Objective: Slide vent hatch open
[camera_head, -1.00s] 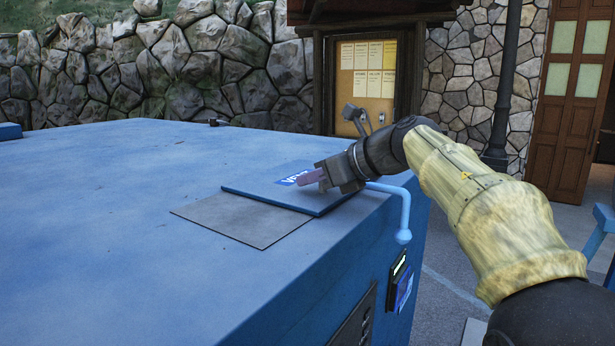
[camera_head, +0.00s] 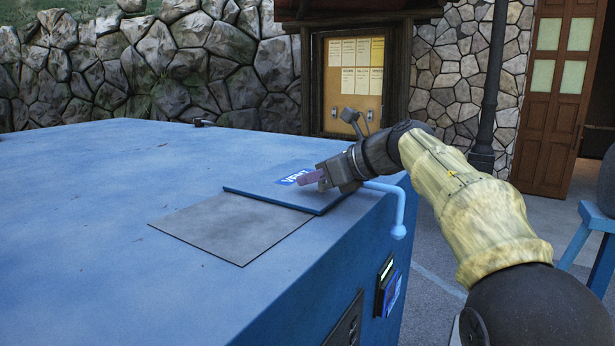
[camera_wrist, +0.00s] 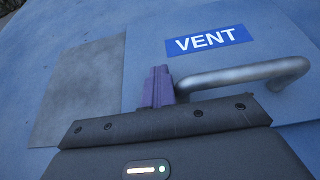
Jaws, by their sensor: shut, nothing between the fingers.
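The vent hatch (camera_head: 262,195) is a flat blue panel on top of the large blue box, with a blue and white VENT label (camera_wrist: 209,40). It sits off to one side of a bare grey rectangle (camera_head: 225,228), which is uncovered on its left. My gripper (camera_head: 312,177) is over the hatch beside the label. Its purple fingers (camera_wrist: 158,88) are shut together with nothing between them. They are beside the left end of a grey bar handle (camera_wrist: 235,76) on the hatch; I cannot tell whether they touch it.
The blue box top (camera_head: 120,200) is mostly clear. A light-blue bent rod (camera_head: 398,212) sticks out at its right edge. A notice board (camera_head: 354,85) and stone wall (camera_head: 190,65) stand behind. A blue stand (camera_head: 590,240) is at far right.

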